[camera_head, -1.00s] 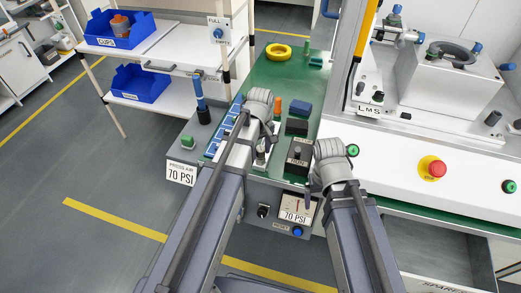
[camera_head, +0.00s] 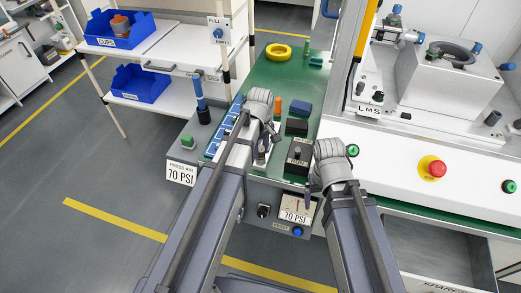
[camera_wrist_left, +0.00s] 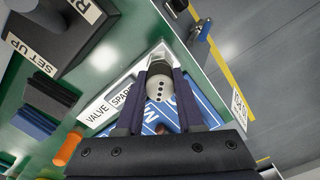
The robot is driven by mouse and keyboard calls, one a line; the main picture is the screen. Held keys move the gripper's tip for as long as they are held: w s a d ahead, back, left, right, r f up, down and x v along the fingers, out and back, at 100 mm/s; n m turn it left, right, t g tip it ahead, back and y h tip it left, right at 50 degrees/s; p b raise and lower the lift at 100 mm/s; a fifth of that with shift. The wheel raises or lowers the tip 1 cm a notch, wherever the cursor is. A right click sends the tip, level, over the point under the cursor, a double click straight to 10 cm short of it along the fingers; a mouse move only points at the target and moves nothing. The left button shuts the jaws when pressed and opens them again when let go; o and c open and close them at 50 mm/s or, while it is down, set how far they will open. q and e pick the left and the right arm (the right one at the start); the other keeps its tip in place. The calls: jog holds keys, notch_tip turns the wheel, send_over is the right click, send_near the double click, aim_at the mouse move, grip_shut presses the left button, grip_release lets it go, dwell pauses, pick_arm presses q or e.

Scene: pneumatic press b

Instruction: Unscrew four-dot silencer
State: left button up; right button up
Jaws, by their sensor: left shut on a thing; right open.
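My right gripper (camera_head: 309,196) is open and empty at the panel's front edge, by the 70 PSI gauge.
An orange peg (camera_head: 279,107), dark and blue blocks (camera_head: 303,110) and a yellow ring (camera_head: 278,52) lie on the green panel. A blue-topped cylinder (camera_head: 201,103) stands at left. The red emergency button (camera_head: 432,168) is at right.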

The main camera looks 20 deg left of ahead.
aim_at(260, 148)
pick_arm(q)
jog(key=n, duration=0.4)
jog(key=shift+r+p, duration=2.3)
